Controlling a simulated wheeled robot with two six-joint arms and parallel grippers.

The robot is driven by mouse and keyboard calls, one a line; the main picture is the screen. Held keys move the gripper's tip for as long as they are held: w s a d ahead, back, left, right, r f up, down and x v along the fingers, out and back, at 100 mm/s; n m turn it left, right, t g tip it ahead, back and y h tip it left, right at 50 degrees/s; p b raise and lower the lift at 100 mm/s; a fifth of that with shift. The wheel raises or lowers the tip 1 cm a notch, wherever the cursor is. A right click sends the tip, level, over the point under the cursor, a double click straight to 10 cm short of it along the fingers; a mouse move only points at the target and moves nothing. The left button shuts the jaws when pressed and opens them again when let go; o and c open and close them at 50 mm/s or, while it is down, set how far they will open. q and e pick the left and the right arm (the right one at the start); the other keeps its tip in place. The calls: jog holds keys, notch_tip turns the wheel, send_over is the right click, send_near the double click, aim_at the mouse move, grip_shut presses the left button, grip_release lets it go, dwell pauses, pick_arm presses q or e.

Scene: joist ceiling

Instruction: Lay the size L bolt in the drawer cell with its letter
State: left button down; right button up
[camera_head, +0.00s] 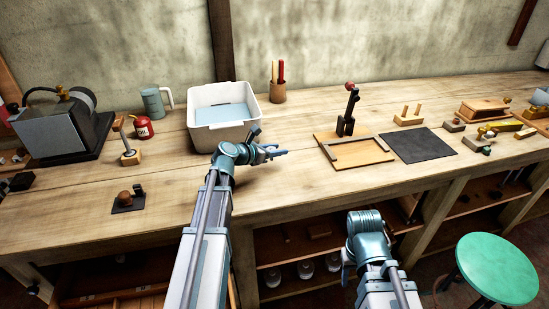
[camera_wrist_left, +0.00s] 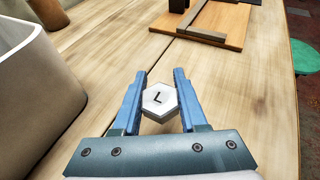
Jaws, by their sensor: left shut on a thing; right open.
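My left gripper (camera_head: 279,152) is over the workbench, just right of the white bin. In the left wrist view its blue fingers (camera_wrist_left: 157,100) are shut on a pale hexagonal bolt head (camera_wrist_left: 159,102) marked with a black L. The bolt's shank is hidden below the head, and the bolt is too small to make out in the head view. My right gripper (camera_head: 346,270) is low in front of the bench edge, open, its fingers mostly hidden. At the lower left, under the bench top, wooden drawer-like fronts (camera_head: 122,294) show, but no lettered cells can be made out.
A white bin (camera_head: 204,133) stands left of my left gripper. A wooden board with a lever clamp (camera_head: 330,137) and a dark mat (camera_head: 418,146) lie to the right. A green stool (camera_head: 497,267) stands at the right front. The bench's front middle is clear.

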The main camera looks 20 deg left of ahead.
aim_at(276, 165)
pick_arm(q)
jog(key=shift+f+b, duration=1.65)
jog(key=shift+f, duration=0.15)
jog(key=shift+f, duration=0.15)
jog(key=shift+c, duration=2.2)
grip_release()
jog(key=shift+s+r, duration=0.1)
jog(key=shift+r, duration=0.25)
jog(key=p+v, duration=0.4)
jog(key=v, duration=0.6)
jog(key=shift+s+a+r, duration=0.1)
jog(key=shift+s+r, duration=0.05)
jog(key=shift+s, duration=0.05)
jog(key=shift+s+a+r+p, duration=0.15)
jog(key=shift+s+a+p, duration=0.15)
jog(key=shift+s, duration=0.25)
